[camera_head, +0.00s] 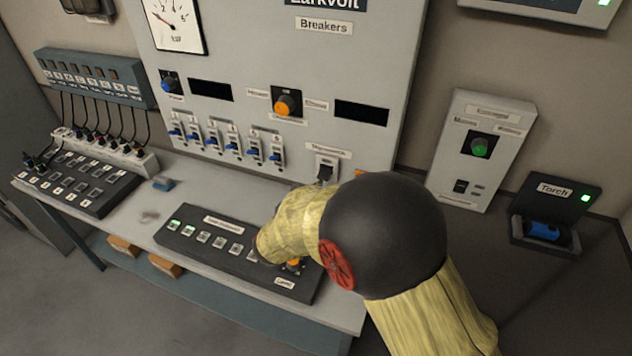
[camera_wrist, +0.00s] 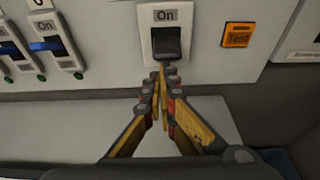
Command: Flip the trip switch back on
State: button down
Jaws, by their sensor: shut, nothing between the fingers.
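The trip switch (camera_head: 325,171) is a black lever on a pale plate at the lower right of the grey breaker panel. In the wrist view the switch (camera_wrist: 166,42) is straight ahead, with "On" printed above it. Its lever seems to hang down, away from that word. My gripper (camera_wrist: 158,76) is shut and empty, its fingertips just below the lever's lower end. I cannot tell whether they touch it. In the head view my arm hides the gripper.
An orange "Test" button (camera_wrist: 236,35) is right of the switch. Blue-handled breakers (camera_head: 254,150) line the panel to the left. A torch holder (camera_head: 545,231) is at right.

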jog(key=r+g+p, duration=0.1)
jog(key=p, duration=0.3)
jog(key=r+g+y+p, duration=0.1)
jog(key=g+p, duration=0.1)
jog(key=p, duration=0.1)
jog(key=shift+s+a+p, duration=0.1)
jog(key=shift+s+p, duration=0.15)
jog(key=shift+p, duration=0.1)
jog(key=shift+r+p, duration=0.55)
jog(key=shift+r, duration=0.3)
jog(key=shift+f, duration=0.1)
